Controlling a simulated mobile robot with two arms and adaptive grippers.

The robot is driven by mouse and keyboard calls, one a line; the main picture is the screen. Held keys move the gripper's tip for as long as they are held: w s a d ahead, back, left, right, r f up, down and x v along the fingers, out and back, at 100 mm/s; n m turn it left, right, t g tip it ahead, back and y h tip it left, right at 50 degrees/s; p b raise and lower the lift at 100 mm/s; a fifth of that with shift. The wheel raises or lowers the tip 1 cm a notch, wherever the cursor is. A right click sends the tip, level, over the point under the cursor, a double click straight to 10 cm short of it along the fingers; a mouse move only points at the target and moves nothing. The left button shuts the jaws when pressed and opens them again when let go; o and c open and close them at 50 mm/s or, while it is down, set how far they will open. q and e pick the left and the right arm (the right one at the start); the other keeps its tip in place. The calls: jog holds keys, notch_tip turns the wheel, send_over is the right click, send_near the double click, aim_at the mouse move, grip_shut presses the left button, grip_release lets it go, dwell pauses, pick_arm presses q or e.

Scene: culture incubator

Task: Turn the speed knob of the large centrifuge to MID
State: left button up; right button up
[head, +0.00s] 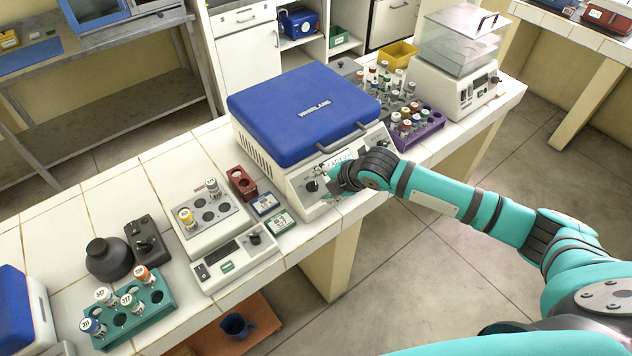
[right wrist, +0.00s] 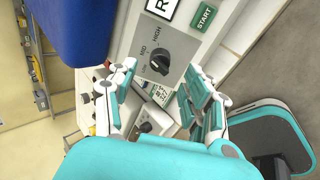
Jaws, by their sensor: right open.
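The large centrifuge (head: 306,112) has a shut blue lid and a white front panel, and stands on the tiled bench in the head view. Its black speed knob (head: 312,185) is at the left of that panel. In the right wrist view the knob (right wrist: 159,64) sits on a grey plate with HIGH and MID marks beside it; I cannot tell surely which mark its pointer faces. My right gripper (head: 338,184) is open and empty in front of the panel, just right of the knob. In the right wrist view its fingers (right wrist: 163,85) are spread, with the knob beyond them.
A green START button (right wrist: 204,17) is near the knob. Small timers (head: 279,222), a red rack (head: 242,182) and a white heating block (head: 207,225) stand left of the centrifuge. A purple rack (head: 425,127) with vials is on its right. Open floor lies before the bench.

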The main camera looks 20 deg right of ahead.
aim_at(317, 186)
jog(key=shift+x, duration=2.2)
